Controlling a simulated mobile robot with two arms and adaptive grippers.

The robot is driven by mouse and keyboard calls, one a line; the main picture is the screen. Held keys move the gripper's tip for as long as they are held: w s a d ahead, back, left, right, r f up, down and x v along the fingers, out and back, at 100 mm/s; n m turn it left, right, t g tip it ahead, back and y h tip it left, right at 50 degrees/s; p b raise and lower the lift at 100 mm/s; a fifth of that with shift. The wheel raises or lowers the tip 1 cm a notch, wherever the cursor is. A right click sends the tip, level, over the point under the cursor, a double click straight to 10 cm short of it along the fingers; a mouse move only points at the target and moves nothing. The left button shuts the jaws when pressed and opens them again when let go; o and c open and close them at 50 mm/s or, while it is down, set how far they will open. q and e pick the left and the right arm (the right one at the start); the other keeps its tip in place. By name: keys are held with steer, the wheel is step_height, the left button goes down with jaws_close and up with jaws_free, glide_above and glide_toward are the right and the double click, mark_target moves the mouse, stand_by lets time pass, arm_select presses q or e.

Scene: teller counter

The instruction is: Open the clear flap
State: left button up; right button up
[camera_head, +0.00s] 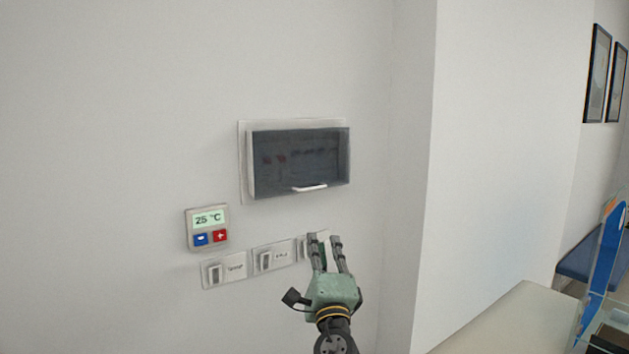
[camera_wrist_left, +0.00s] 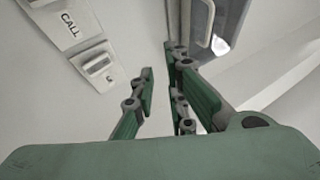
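The clear flap (camera_head: 299,163) looks smoky and tinted. It is down over the front of a shallow wall box, and dark switches show faintly through it. A white handle (camera_head: 309,188) sits at its lower edge. My left gripper (camera_head: 325,240) is below the flap and slightly right of the handle, apart from both. Its fingers are spread with nothing between them, and the gap also shows in the left wrist view (camera_wrist_left: 163,92). Part of the box with a pale handle-like bar shows at the top of that view. My right gripper is not in view.
A thermostat (camera_head: 207,228) reading 25 °C is on the wall at the lower left. Labelled switches (camera_head: 223,269) run in a row below the box, and my left fingers partly cover the rightmost. A wall corner (camera_head: 424,150) juts out at right. A pale counter (camera_head: 515,320) is lower right.

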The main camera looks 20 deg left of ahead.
arm_select(q)
step_height(320, 180, up, 7)
steer(key=s+y, duration=0.2)
steer(key=p+x, duration=0.3)
steer(key=x, duration=0.5)
steer(key=shift+r+n+t+p, duration=0.3)
steer(key=shift+p, duration=0.1)
jaws_close()
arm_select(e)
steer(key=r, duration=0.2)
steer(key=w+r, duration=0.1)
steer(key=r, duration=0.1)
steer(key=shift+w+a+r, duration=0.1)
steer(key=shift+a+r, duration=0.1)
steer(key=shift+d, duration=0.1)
arm_select(q)
steer(key=shift+f, duration=0.1)
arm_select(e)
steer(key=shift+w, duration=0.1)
